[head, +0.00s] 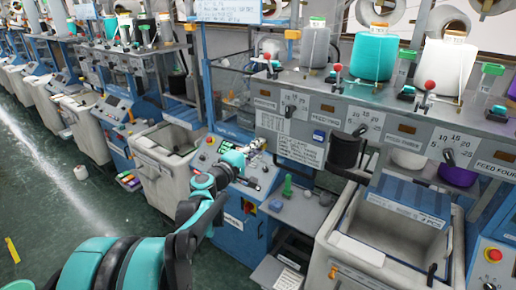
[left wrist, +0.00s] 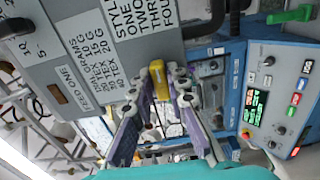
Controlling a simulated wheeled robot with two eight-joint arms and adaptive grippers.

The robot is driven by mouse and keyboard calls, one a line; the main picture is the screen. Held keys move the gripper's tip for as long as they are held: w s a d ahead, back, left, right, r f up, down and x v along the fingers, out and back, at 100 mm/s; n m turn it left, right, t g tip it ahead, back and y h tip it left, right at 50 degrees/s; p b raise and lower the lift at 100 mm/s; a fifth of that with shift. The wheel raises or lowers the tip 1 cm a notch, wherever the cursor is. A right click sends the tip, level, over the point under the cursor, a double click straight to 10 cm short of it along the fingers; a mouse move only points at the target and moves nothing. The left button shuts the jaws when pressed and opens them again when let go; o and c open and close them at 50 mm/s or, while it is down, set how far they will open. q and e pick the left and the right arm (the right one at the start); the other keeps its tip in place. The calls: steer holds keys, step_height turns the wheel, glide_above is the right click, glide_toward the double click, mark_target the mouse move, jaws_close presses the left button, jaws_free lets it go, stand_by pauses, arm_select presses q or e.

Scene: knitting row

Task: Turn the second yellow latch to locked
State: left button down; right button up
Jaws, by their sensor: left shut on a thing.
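A yellow latch (left wrist: 157,76) shows in the left wrist view, beside the lower edge of a grey panel. My left gripper (left wrist: 168,88) has its fingertips closed at the latch, one on each side. The latch's lower part is partly hidden by the fingers. In the head view my left gripper (head: 257,146) reaches the front of the blue machine, just above its control panel. The latch cannot be made out there behind the gripper. I cannot tell from the frames which way the latch is turned. My right gripper is in neither view.
A control panel (left wrist: 270,95) with a green display and knobs lies right of the gripper. Grey panels with printed labels (head: 287,143) and cones of yarn (head: 372,55) stand right. A grey bin (head: 385,225) stands at lower right. The aisle floor (head: 60,190) at left is largely clear.

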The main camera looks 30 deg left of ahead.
arm_select(q)
steer(key=c, duration=1.5)
jaws_free()
steer(key=shift+c, duration=0.2)
steer(key=shift+s, duration=0.1)
steer(key=s, duration=1.2)
steer(key=shift+a, duration=0.4)
steer(key=shift+w, duration=0.1)
